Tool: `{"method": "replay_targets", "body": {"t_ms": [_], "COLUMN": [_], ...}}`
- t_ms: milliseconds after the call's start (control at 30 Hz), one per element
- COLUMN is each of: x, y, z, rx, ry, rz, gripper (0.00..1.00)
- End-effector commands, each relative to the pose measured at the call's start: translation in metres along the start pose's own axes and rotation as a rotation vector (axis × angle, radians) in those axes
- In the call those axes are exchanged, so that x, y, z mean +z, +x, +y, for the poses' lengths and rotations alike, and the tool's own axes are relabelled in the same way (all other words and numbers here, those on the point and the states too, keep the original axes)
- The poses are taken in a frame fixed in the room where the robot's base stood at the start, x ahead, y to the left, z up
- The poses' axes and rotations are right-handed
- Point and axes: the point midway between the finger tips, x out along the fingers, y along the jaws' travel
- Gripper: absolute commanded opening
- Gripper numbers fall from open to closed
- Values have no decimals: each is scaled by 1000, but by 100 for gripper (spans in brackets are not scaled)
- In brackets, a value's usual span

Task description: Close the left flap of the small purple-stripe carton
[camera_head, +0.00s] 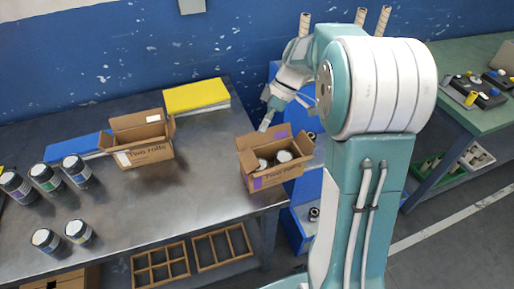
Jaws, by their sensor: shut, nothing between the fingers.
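The small purple-stripe carton (270,181) stands at the right end of the metal table, with a purple patch on its front and "Two rolls" printed on it. Its top is open, and rolls with pale tops (284,156) show inside. The left flap (247,141) stands up at the carton's left side. The right flap (304,143) also stands up. My gripper (266,124) is shut and empty, pointing down at the carton's back left, close to the left flap's upper edge. I cannot tell whether it touches the flap.
Another open carton (146,156) stands on the table (190,200) to the left. A yellow box (196,95) and a blue box (75,147) lie behind. Several dark jars (47,178) stand at the left. The table's middle is clear. Its front edge is close to the carton.

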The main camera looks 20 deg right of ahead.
Motion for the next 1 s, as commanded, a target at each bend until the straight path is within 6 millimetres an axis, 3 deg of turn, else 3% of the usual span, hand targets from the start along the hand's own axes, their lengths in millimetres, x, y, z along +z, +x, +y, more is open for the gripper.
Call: {"method": "replay_targets", "body": {"t_ms": [100,200,367,933,1000], "x": [-25,-35,-37,-21,-12], "y": [-13,-20,-21,74,80], "z": [-19,-27,-28,-7,0], "rx": [110,157,176,171,173], "ry": [-322,-488,-567,-560,-556], "rz": [-127,-197,-230,-228,-228], "gripper": [0,0,0,0,0]}}
